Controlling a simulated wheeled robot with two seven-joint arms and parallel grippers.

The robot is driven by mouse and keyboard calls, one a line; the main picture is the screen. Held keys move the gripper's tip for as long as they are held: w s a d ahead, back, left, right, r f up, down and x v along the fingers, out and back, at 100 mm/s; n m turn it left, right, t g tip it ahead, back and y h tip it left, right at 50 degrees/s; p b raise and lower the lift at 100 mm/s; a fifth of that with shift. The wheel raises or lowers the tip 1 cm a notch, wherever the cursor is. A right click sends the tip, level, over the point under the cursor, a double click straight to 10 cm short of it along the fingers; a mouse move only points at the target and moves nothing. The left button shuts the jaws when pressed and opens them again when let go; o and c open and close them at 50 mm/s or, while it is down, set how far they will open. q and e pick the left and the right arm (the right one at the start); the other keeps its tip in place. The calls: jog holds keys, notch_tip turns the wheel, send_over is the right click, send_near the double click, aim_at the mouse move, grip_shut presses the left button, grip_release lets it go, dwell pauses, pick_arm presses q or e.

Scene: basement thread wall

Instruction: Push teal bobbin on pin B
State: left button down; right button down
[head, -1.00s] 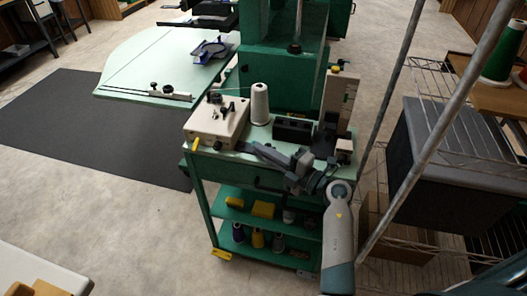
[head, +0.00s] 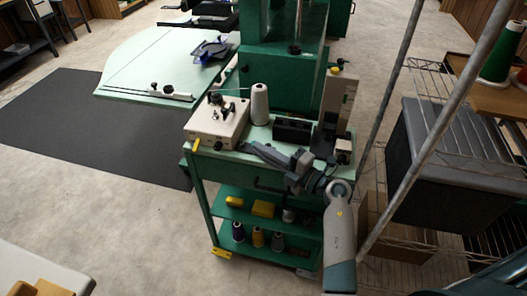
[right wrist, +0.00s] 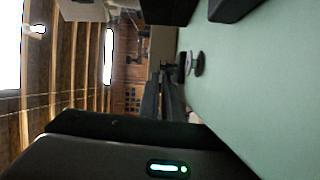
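My right gripper (head: 247,150) reaches left over the front edge of the green cart top (head: 250,136), near the cream winder box (head: 216,122). Small dark and metal fittings stand on top of the box; I cannot read which one is pin B. I cannot make out a teal bobbin for certain in either view. In the right wrist view the dark fingers (right wrist: 163,98) lie close together, and the gap between them is unclear. A dark round knob with a grey disc (right wrist: 191,63) shows near their tips. My left gripper is out of view.
A white thread cone (head: 260,104) stands beside the box, with a black compartment holder (head: 292,130) to its right. A grey pole (head: 440,120) and a dark bin (head: 455,160) stand at the right.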

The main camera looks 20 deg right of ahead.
jog(key=shift+w+d+r, duration=0.25)
jog(key=shift+d+r, duration=0.05)
jog(key=shift+d, duration=0.05)
jog(key=c, duration=1.9)
grip_release()
jog(key=shift+s, duration=0.1)
jog(key=shift+f, duration=0.1)
